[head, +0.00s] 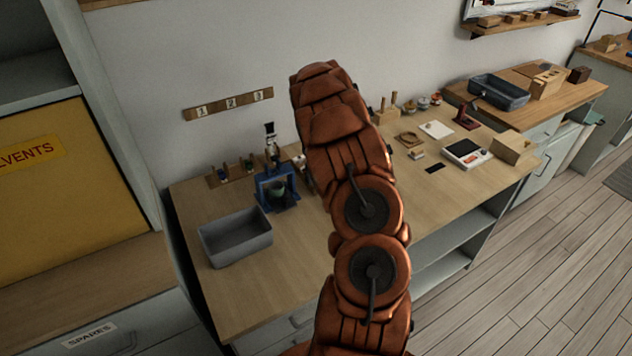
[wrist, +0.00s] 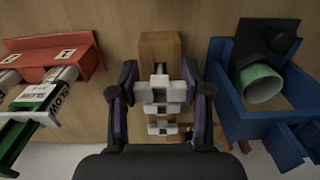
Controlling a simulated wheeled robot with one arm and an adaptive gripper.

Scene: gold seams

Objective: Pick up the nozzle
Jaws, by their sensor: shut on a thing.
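In the wrist view my gripper (wrist: 159,82) has its two dark fingers on either side of a small pale grey stepped piece (wrist: 160,90), which I take to be the nozzle. The gripper is shut on it. The piece shows in front of a wooden block (wrist: 159,48); I cannot tell whether it touches the block. More pale pieces show below it in the picture, between the fingers. In the head view my arm hides the gripper and the nozzle.
In the wrist view a blue frame (wrist: 222,95) with a green cup (wrist: 260,84) stands close on the right. A red holder (wrist: 60,50) with white tubes is on the left. In the head view a grey bin (head: 235,237) stands on the workbench (head: 285,270), whose front is clear.

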